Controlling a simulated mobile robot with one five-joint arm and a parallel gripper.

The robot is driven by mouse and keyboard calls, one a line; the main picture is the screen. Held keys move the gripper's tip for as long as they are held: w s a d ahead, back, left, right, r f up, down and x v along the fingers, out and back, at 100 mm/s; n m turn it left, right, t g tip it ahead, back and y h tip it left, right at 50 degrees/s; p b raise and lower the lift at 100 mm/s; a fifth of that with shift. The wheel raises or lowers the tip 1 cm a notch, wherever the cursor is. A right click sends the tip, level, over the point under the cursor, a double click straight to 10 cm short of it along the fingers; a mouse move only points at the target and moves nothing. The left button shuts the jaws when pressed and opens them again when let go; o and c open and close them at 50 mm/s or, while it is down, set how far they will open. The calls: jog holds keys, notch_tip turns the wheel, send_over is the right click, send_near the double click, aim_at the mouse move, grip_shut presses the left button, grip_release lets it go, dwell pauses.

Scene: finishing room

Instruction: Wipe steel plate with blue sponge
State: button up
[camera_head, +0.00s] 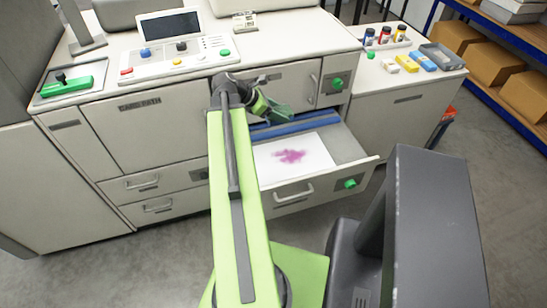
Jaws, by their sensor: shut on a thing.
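A pale, flat plate (293,157) with a purple smear near its middle lies in the open drawer (315,187); I cannot tell whether it is steel. My gripper (271,108) is above the back of the drawer, behind the plate and apart from it. It is shut on a dark green thing (281,114), whose exact shape is unclear. A blue block that looks like a sponge (422,61) lies on the right counter, beside yellow and white blocks, away from my gripper.
A blue bar (295,127) runs across the back of the drawer. Small bottles (385,36) and a grey tray (441,56) stand on the right counter (375,82). A control panel (175,60) is at left. Shelving with cardboard boxes (497,69) stands at right.

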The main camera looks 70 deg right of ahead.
jog(key=a+f+b, duration=0.3)
jog(key=f+b, duration=0.7)
jog(key=f, duration=0.3)
jog(key=shift+w+a+f+m, duration=0.3)
jog(key=shift+a+f, duration=0.05)
jog(key=shift+f, duration=0.05)
